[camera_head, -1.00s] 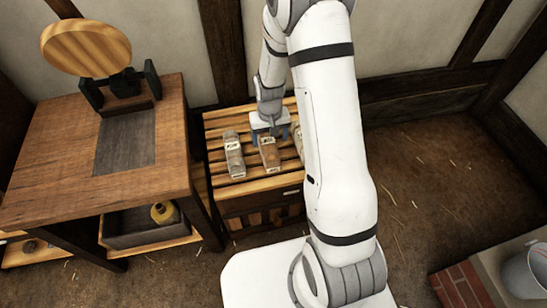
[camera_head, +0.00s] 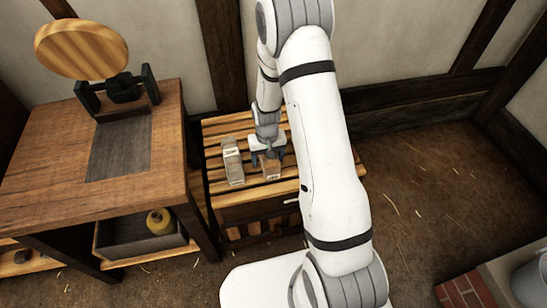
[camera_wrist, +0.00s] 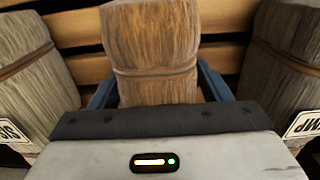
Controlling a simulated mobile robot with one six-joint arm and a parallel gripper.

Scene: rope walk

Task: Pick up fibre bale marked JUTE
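A brown fibre bale (camera_head: 270,169) with a pale label lies on the slatted wooden top; its label is too small to read. It fills the middle of the wrist view (camera_wrist: 152,50), where its label is hidden. My gripper (camera_head: 268,157) is above it, with the blue fingers on either side of the bale in the wrist view (camera_wrist: 158,88). The fingers look open, with no clear grip on the bale. A third bale (camera_wrist: 285,75), label ending "MP", lies right.
The slatted stand (camera_head: 250,212) carries the bales close together. A wooden workbench (camera_head: 60,170) with an upright round disc (camera_head: 80,48) stands left; its lower tray (camera_head: 125,243) holds a yellow object. Brick and a bucket are at bottom right. Floor right is clear.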

